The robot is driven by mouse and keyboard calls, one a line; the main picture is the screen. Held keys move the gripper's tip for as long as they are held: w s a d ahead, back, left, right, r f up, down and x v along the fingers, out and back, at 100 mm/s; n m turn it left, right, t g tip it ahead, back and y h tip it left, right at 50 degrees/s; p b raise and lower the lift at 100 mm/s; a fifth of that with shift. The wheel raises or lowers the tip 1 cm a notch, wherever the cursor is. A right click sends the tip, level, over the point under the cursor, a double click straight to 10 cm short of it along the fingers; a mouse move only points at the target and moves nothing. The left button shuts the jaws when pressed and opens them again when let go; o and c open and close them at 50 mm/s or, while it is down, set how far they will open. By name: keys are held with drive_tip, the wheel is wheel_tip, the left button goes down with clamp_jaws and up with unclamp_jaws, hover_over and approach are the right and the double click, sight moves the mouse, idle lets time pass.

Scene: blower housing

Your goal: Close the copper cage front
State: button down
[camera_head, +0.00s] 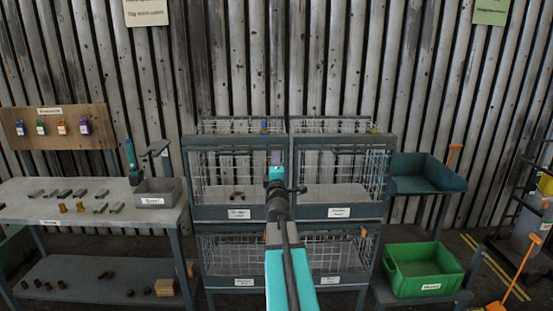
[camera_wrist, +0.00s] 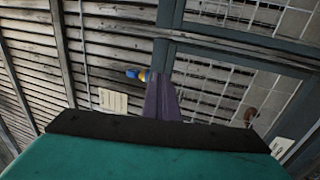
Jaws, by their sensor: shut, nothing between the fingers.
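A grey-framed rack holds two upper and two lower wire cages. The upper left cage (camera_head: 240,212) has small reddish-brown pieces (camera_head: 237,195) on its floor; its label is too small to read, so I cannot confirm it is the copper one. Wire mesh (camera_head: 225,126) with a blue-and-yellow knob (camera_head: 264,126) shows above its opening; I cannot tell if this is its raised front. The knob also shows in the wrist view (camera_wrist: 135,74). My gripper (camera_head: 275,157) is shut and empty before the post between the upper cages. Its purple fingers (camera_wrist: 162,98) point towards the rack.
The upper right cage (camera_head: 338,198) looks empty. A grey workbench (camera_head: 80,215) with metal parts and a bin (camera_head: 158,191) stands left. A green crate (camera_head: 423,270) and a dark tray (camera_head: 427,180) stand right. My arm hides part of the lower cages.

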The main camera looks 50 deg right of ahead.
drive_tip(key=r+v, duration=0.1)
drive_tip(key=v, duration=0.6)
drive_tip(key=shift+r+b, duration=0.3)
drive_tip(key=shift+b, duration=0.1)
drive_tip(key=shift+s, duration=0.15)
